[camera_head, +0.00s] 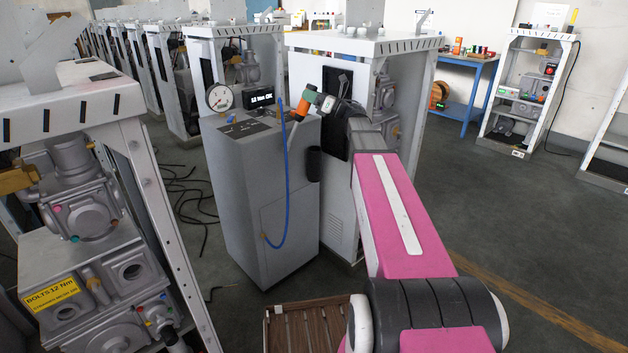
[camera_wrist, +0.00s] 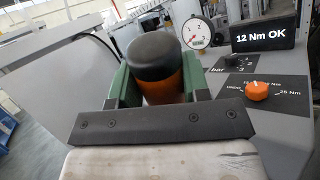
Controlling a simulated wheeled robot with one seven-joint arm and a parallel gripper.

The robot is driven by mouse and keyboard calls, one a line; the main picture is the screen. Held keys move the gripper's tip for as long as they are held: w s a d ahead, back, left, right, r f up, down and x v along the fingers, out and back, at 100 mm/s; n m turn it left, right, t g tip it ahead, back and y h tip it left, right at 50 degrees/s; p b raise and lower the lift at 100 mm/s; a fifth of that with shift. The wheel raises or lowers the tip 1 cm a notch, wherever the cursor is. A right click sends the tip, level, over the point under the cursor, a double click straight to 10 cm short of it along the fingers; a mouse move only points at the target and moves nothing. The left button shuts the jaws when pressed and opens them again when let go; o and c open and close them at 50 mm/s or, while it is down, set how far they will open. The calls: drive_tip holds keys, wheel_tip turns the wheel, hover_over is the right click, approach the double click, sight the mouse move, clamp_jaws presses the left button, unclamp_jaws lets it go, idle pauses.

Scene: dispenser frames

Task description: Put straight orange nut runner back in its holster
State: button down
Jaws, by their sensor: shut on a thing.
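The straight orange nut runner (camera_head: 301,107) is in my gripper above the grey cabinet's right front edge in the head view. In the wrist view the nut runner (camera_wrist: 157,58) shows its black rounded cap and part of its orange body. My gripper (camera_head: 309,95) has green fingers, closed on both sides of the orange body; it also shows in the wrist view (camera_wrist: 163,88). A black cup (camera_head: 314,163), which looks like the holster, is fixed to the cabinet's side below the tool. The cup's inside is hidden.
The grey cabinet (camera_head: 243,205) carries a gauge (camera_head: 219,97), a display (camera_head: 261,99) reading "12 Nm OK" and an orange knob (camera_wrist: 258,91). A blue hose (camera_head: 287,190) hangs in front of it. A white frame (camera_head: 349,44) stands close behind; a wooden pallet (camera_head: 312,325) lies below.

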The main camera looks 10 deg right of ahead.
sight(308, 130)
drive_tip(key=w+d+r+m+t+h, duration=0.1)
drive_tip(key=w+d+t+h, duration=0.2)
drive_tip(key=w+h, duration=0.3)
drive_tip(key=shift+h, duration=0.3)
wheel_tip(308, 130, down, 18)
drive_tip(key=shift+r, duration=0.15)
idle(0.3)
drive_tip(key=c, duration=0.6)
unclamp_jaws()
